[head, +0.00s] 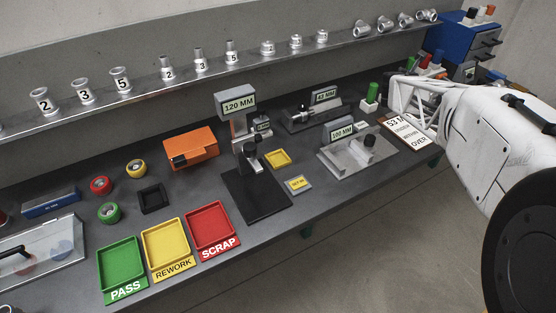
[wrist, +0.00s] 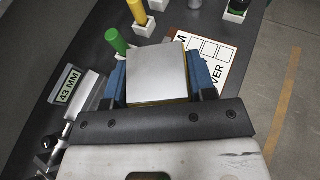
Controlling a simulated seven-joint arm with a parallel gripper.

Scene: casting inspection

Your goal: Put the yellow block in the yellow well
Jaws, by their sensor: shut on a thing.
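My gripper (wrist: 158,78) shows in the wrist view, its two blue fingers shut on a block (wrist: 158,72). The block has a flat grey face towards the camera and thin yellow edges, so I take it for the yellow block. Its underside is hidden. In the head view my white arm reaches in from the right and I cannot make out the block there. A small yellow square tray (head: 278,158), possibly the yellow well, lies on the bench right of the 120 MM stand, well left of my arm. It looks empty.
The 120 MM stand (head: 247,140), the 100 MM fixture (head: 358,155) and the 43 MM fixture (head: 312,113) rise from the bench. A yellow REWORK tray (head: 166,243) is at the front left. A green cylinder (wrist: 116,41) and a yellow cylinder (wrist: 137,11) stand close beyond my gripper.

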